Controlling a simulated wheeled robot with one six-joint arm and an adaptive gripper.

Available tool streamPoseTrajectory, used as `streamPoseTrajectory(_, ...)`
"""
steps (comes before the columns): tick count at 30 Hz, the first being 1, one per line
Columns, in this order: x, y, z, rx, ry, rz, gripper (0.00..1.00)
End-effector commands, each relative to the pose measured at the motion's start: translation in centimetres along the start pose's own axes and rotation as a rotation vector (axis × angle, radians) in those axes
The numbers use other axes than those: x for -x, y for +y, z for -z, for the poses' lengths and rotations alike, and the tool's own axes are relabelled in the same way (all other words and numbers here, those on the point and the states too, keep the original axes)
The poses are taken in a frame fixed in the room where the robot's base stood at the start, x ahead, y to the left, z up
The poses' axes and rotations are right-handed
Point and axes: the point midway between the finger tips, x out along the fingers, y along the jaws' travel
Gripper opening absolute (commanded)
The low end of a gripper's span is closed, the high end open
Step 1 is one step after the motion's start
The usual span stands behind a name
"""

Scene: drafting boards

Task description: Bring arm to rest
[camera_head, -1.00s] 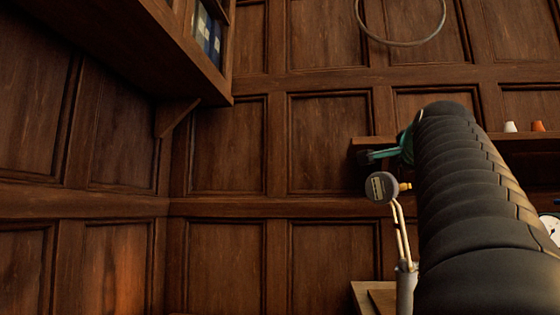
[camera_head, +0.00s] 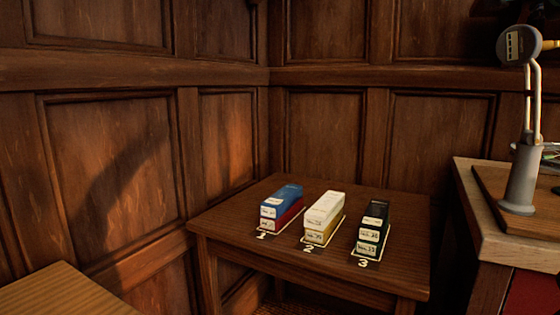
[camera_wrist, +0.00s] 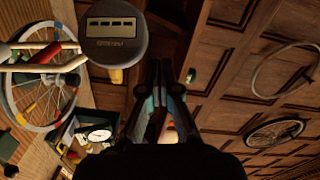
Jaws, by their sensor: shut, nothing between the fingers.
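My gripper (camera_wrist: 160,85) shows in the wrist view with its two dark fingers together, and nothing is visible between them. It points at the wood-panelled wall, clear of any surface. A round grey gauge head with a small display (camera_wrist: 115,30) appears just left of the fingertips; the gap between them cannot be judged. In the head view my gripper is out of the picture.
A small wooden table (camera_head: 225,228) stands in the corner. It bears blue (camera_head: 281,200), white (camera_head: 325,208) and dark green (camera_head: 374,220) boxes on stacks at marks 1, 2 and 3. At right, a gauge stand (camera_head: 522,180) is on a workbench (camera_head: 478,205).

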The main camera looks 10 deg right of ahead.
Motion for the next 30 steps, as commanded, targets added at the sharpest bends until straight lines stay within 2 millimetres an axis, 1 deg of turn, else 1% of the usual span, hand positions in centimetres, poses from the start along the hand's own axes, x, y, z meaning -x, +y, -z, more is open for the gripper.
streamPoseTrajectory(1,0.3,0.1,-1.3,0.01,-0.02,-0.004,0.0)
streamPoseTrajectory(4,0.6,0.8,-3.9,0.04,-0.059,-0.025,0.0)
streamPoseTrajectory(8,1.0,4.6,-7.6,0.147,-0.139,-0.097,0.0)
streamPoseTrajectory(11,1.8,8.1,-11.2,0.251,-0.221,-0.153,0.0)
streamPoseTrajectory(12,2.3,9.7,-12.8,0.299,-0.257,-0.175,0.0)
streamPoseTrajectory(14,3.2,12.2,-15.1,0.374,-0.318,-0.207,0.0)
streamPoseTrajectory(15,4.0,14.1,-16.7,0.429,-0.361,-0.227,0.0)
streamPoseTrajectory(17,5.3,16.9,-19.0,0.513,-0.431,-0.253,0.0)
streamPoseTrajectory(18,6.3,18.9,-20.5,0.571,-0.477,-0.268,0.0)
streamPoseTrajectory(20,8.0,21.9,-22.5,0.657,-0.549,-0.288,0.0)
streamPoseTrajectory(21,9.1,23.9,-23.8,0.716,-0.596,-0.299,0.0)
streamPoseTrajectory(23,10.9,26.9,-25.5,0.803,-0.669,-0.31,0.0)
streamPoseTrajectory(24,12.2,28.9,-26.6,0.862,-0.719,-0.316,0.0)
streamPoseTrajectory(26,14.2,32.0,-28.0,0.951,-0.794,-0.321,0.0)
streamPoseTrajectory(27,15.7,34.1,-28.8,1.011,-0.844,-0.32,0.0)
streamPoseTrajectory(29,17.8,37.2,-29.9,1.1,-0.919,-0.318,0.0)
streamPoseTrajectory(30,19.2,39.2,-30.4,1.159,-0.97,-0.313,0.0)
